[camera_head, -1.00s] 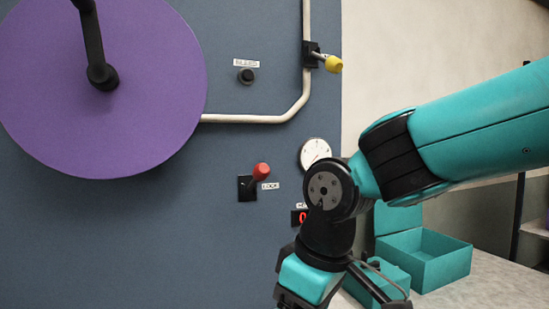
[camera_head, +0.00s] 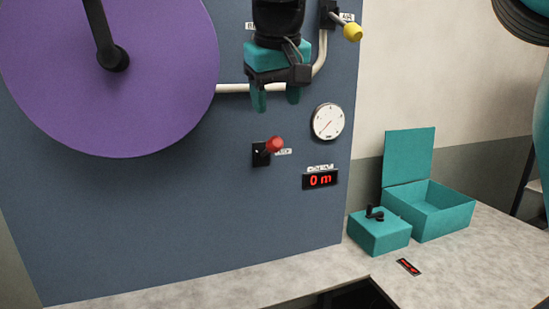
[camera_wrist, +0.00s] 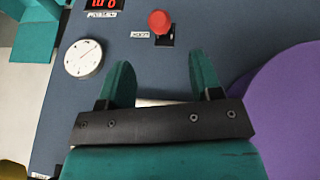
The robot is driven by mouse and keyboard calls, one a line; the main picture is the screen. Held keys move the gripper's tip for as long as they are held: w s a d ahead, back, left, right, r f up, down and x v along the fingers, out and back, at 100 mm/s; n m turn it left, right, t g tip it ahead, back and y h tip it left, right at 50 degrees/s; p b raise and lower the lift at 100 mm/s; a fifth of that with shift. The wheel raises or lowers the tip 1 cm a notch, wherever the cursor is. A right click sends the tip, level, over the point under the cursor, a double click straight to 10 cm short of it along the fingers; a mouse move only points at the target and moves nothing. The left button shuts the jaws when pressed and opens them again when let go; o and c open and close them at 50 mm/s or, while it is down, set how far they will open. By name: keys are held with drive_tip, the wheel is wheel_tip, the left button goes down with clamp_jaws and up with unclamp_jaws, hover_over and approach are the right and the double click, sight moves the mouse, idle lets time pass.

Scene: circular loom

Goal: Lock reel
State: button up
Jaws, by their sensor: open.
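The lock lever (camera_head: 273,145) has a red knob on a black base plate, with a small label to its right, on the blue-grey panel (camera_head: 200,210). The purple reel (camera_head: 150,110) with a black crank arm is at the upper left. My gripper (camera_head: 275,98) points down above the red knob, open and empty, apart from it. In the wrist view the red knob (camera_wrist: 159,21) is beyond the two teal fingers (camera_wrist: 160,75), roughly midway between them, and the reel (camera_wrist: 290,110) is at the right.
A white gauge (camera_head: 327,122) and a display (camera_head: 321,180) reading "0 m" are right of the lever. A yellow-tipped valve lever (camera_head: 352,32) and a pale pipe (camera_head: 232,88) are above. A teal open box (camera_head: 440,212) and a smaller teal box (camera_head: 380,235) stand on the counter (camera_head: 450,275).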

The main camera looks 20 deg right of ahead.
sight(275, 138)
drive_tip(key=b+x, duration=0.2)
drive_tip(key=x, duration=0.9)
drive_tip(key=shift+w+f, duration=0.15)
drive_tip(key=shift+f, duration=0.05)
clamp_jaws()
